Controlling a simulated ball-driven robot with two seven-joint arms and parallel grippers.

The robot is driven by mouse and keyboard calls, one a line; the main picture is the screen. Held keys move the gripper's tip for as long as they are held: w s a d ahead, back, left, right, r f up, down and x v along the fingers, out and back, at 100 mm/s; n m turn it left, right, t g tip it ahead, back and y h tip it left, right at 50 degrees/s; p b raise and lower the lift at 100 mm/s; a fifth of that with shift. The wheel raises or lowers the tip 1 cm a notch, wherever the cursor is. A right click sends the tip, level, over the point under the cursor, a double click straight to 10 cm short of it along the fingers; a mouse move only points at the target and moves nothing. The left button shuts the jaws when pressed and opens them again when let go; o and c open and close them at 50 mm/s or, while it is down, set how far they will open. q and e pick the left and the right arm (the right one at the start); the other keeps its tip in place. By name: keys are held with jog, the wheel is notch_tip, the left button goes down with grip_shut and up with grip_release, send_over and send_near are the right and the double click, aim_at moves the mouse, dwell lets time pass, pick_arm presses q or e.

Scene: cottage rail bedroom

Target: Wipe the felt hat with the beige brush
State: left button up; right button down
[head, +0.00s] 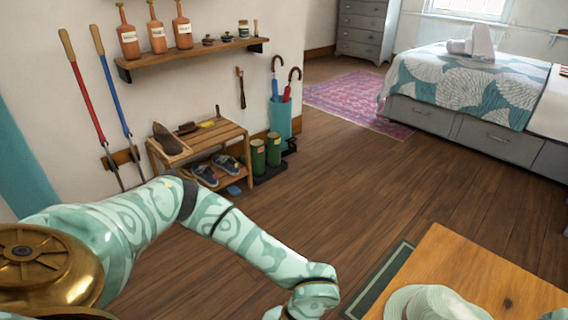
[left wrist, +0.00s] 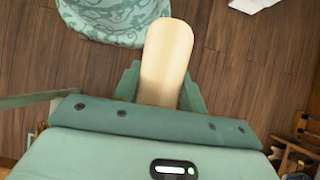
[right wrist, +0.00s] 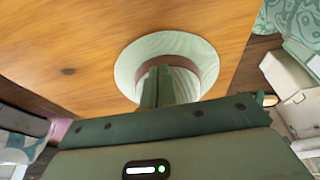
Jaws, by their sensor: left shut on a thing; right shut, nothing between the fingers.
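The felt hat (right wrist: 202,52) is pale green with a brown band and lies on the wooden table near its edge in the right wrist view. A pale green rounded shape (head: 435,303) at the bottom of the head view looks like the same hat, cut off by the frame. My right gripper (right wrist: 157,82) is shut and empty, its fingers in front of the hat; contact cannot be told. My left gripper (left wrist: 160,92) is shut on the beige brush (left wrist: 167,48), whose smooth rounded end sticks out past the fingers above the floor. Its bristles are hidden.
The wooden table (head: 470,270) stands at the lower right on a dark green-edged mat (head: 378,283). A shoe bench (head: 220,135) with shoes, boots (head: 258,157) and an umbrella stand (head: 280,120) line the left wall. The floor between is clear.

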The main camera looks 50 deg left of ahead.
pick_arm(q)
jog(key=w+d+r+n, duration=0.1)
jog(key=w+d+r, duration=0.1)
jog(key=w, duration=0.2)
jog(key=w+d+r+n+t+h, duration=0.1)
jog(key=w+d+r, duration=0.1)
jog(key=w, duration=0.3)
jog(key=w+d+r+n, duration=0.1)
jog(key=w+d+r, duration=0.1)
jog(key=w, duration=0.3)
jog(key=shift+w+r+h, duration=0.25)
jog(key=shift+h, duration=0.15)
jog(key=w+d+r+n+t+h, duration=0.1)
jog(key=w+d+r+n, duration=0.2)
jog(key=w+d+r, duration=0.35)
jog(key=w+d+r+n+t, duration=0.2)
jog(key=w+d+r+n, duration=0.1)
jog(key=w+r, duration=0.5)
send_over(441, 303)
jog(key=w+a, duration=0.1)
jog(key=shift+f, duration=2.5)
jog(key=shift+f, duration=0.95)
